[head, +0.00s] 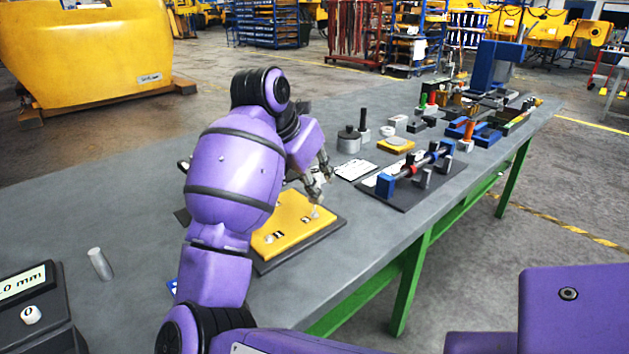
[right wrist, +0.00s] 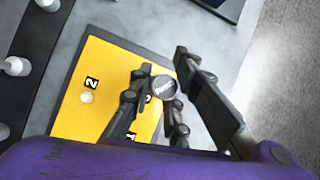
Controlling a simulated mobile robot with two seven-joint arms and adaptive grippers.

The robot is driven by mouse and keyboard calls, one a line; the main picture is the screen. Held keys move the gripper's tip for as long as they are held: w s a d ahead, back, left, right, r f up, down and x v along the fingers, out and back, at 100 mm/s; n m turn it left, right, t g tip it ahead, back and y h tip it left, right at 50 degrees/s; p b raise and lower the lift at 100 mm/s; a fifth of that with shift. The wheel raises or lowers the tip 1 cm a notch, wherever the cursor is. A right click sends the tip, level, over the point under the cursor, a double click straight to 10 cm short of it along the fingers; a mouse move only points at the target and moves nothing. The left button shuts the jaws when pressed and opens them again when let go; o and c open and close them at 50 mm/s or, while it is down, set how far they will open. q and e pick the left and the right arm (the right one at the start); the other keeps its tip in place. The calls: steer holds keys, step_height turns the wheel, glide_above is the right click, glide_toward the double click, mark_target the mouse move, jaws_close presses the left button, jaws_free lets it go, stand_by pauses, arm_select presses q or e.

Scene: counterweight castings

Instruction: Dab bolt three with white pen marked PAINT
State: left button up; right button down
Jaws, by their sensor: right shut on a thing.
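The yellow plate (head: 283,236) lies on a dark base on the bench; it also shows in the right wrist view (right wrist: 90,68). In the right wrist view, a pale bolt head (right wrist: 87,98) sits beside a label reading 2. Another label is partly hidden by a finger, and I cannot make out bolt three. My right gripper (head: 318,180) is over the plate's far right part, its fingers closed around a pale pen (right wrist: 163,87). The pen's round end faces the wrist camera, with dark lettering too small to read surely. Whether its tip touches the plate is hidden. My left gripper is not in view.
A dark mat with a blue-ended shaft assembly (head: 408,168) lies right of the plate. A grey cylinder (head: 100,264) and a display box (head: 30,305) are at left.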

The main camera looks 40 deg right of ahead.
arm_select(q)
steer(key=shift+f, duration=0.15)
arm_select(e)
steer(key=shift+f, duration=0.45)
stand_by(1.1)
steer(key=shift+r+p, duration=1.7)
steer(key=shift+r, duration=1.4)
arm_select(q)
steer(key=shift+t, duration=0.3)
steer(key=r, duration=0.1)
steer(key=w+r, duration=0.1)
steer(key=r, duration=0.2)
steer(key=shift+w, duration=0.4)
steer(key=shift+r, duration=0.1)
